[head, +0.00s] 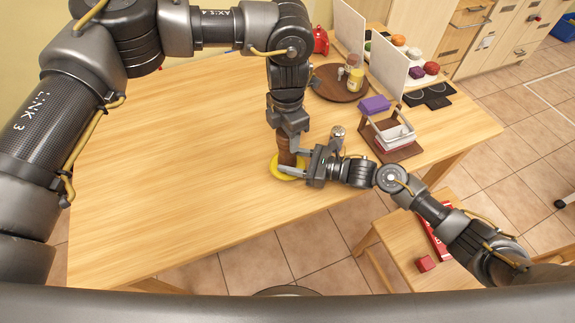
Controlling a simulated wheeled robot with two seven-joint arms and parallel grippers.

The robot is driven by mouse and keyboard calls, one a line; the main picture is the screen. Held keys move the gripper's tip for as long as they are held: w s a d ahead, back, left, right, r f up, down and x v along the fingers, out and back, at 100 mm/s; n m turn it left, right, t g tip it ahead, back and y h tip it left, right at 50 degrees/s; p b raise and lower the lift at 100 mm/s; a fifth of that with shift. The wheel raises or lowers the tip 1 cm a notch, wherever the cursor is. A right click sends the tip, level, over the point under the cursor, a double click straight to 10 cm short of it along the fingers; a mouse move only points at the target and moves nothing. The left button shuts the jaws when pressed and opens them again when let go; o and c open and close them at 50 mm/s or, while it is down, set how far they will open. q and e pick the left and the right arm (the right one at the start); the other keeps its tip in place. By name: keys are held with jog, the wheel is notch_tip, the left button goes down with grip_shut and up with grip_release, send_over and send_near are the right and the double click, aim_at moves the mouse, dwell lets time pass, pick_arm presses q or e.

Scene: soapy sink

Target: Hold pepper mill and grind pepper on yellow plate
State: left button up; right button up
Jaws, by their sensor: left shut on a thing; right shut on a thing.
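The brown wooden pepper mill (286,148) stands roughly upright over the yellow plate (275,172) on the wooden table. My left gripper (286,130) comes down from above and is shut on the top part of the mill. My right gripper (288,168) reaches in from the right and is shut on the mill's lower part. The two grippers and the mill hide much of the plate. I cannot tell whether the mill's base touches the plate or hangs just above it, and no ground pepper can be made out.
A silver-topped shaker (338,133) stands close behind my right gripper. A brown stand with a white basket (392,136) and a purple block (375,104) are to the right. A round brown tray (338,84) holds jars. The table's left half is clear.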

pick_arm(q)
jog(key=n, duration=0.5)
jog(key=shift+n, duration=0.4)
jog(key=n, duration=0.4)
jog(key=m, duration=1.1)
